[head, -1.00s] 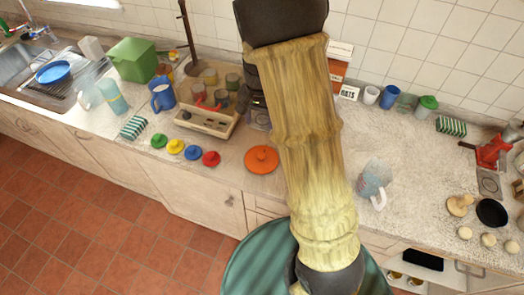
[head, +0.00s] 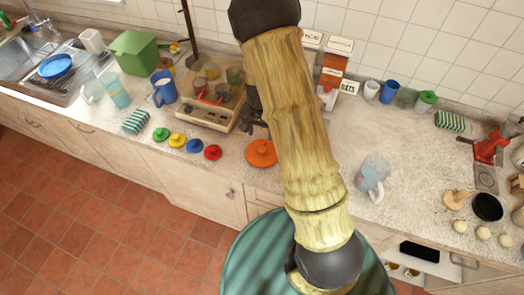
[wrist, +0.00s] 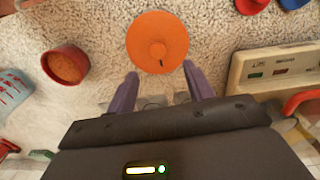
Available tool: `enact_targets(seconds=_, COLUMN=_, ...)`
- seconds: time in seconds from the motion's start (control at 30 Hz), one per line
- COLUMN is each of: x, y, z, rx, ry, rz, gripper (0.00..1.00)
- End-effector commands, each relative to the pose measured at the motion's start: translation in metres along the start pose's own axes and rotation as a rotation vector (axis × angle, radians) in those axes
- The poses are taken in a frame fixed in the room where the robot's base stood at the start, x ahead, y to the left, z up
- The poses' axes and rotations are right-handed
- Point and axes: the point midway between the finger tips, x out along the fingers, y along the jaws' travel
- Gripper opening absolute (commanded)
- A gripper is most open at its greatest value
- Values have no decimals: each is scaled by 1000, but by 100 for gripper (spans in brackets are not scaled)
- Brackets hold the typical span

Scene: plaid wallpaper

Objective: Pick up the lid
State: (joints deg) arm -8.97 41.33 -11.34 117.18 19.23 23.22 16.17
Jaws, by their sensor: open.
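An orange round lid (head: 261,153) with a knob on top lies on the counter, left of my arm. It also shows in the wrist view (wrist: 150,30), just beyond my fingertips. Four smaller knobbed lids lie in a row to its left: red (head: 213,152), blue (head: 194,146), yellow (head: 177,140) and green (head: 161,134). My gripper (wrist: 160,73) is open and empty, its two fingers apart at the near side of the orange lid. In the head view my arm partly hides the gripper.
A beige appliance (head: 205,117) with cups stands behind the lids. A clear jug (head: 370,177) stands right of my arm. In the wrist view a red container (wrist: 65,65) sits left of the orange lid. The counter (head: 410,150) right of my arm has bare room.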

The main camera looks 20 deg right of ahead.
Motion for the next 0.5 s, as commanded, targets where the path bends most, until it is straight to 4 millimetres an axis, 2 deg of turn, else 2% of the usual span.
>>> enact_targets(seconds=0.2, x=26, y=0, z=1, rx=-1, ry=-2, rz=1, gripper=52)
enact_targets(seconds=0.5, x=32, y=0, z=1, rx=-2, ry=0, rz=0, gripper=52)
